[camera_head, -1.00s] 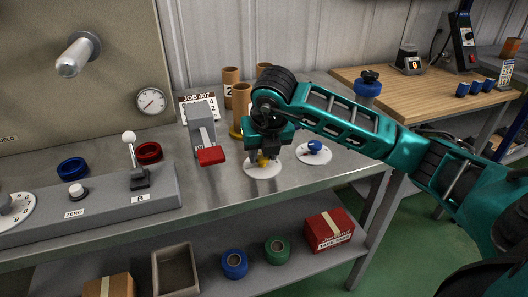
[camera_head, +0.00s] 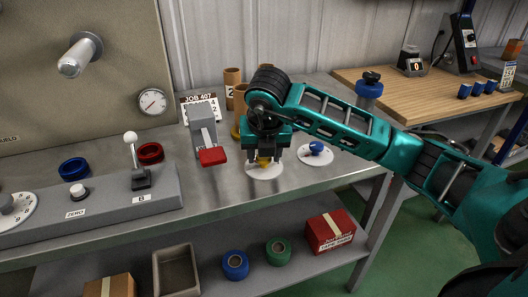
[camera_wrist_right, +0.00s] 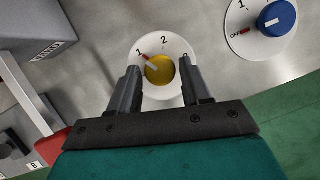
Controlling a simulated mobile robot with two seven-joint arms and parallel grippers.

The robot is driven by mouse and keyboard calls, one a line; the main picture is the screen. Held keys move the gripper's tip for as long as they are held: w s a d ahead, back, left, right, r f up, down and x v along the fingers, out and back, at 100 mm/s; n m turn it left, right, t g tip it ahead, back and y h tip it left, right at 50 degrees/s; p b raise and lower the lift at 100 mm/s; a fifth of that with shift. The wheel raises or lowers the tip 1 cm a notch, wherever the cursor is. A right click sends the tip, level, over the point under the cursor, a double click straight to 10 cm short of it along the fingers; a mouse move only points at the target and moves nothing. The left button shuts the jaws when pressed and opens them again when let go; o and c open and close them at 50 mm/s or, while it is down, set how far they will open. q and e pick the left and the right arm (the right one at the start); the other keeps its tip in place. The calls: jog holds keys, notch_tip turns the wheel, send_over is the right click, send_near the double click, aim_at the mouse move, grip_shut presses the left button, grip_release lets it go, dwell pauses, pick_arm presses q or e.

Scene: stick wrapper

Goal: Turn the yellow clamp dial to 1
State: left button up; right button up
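The yellow clamp dial (camera_wrist_right: 160,69) sits on a round white plate (camera_wrist_right: 161,40) marked 1 at upper left and 2 at the top; a third mark at right is partly hidden. Its red-tipped pointer points up-left, toward the 1. In the head view the dial (camera_head: 264,161) shows under my right gripper (camera_head: 263,158), which points down over it. In the wrist view the fingers (camera_wrist_right: 159,75) stand on either side of the dial, with a visible gap at each side. The gripper is open. My left gripper is not in view.
A blue dial (camera_head: 317,147) on its own white plate is close on the right. A grey device with a red lever pad (camera_head: 212,156) stands at left. Cardboard tubes (camera_head: 232,76) stand behind. The bench's front edge is near.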

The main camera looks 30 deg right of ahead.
jog(key=shift+o, duration=1.2)
pick_arm(q)
jog(key=p, duration=0.1)
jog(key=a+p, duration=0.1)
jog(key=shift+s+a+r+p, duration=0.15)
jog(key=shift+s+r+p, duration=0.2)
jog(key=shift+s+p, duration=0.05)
pick_arm(e)
jog(key=v, duration=1.3)
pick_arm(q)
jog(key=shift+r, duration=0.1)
pick_arm(e)
jog(key=shift+f, duration=0.1)
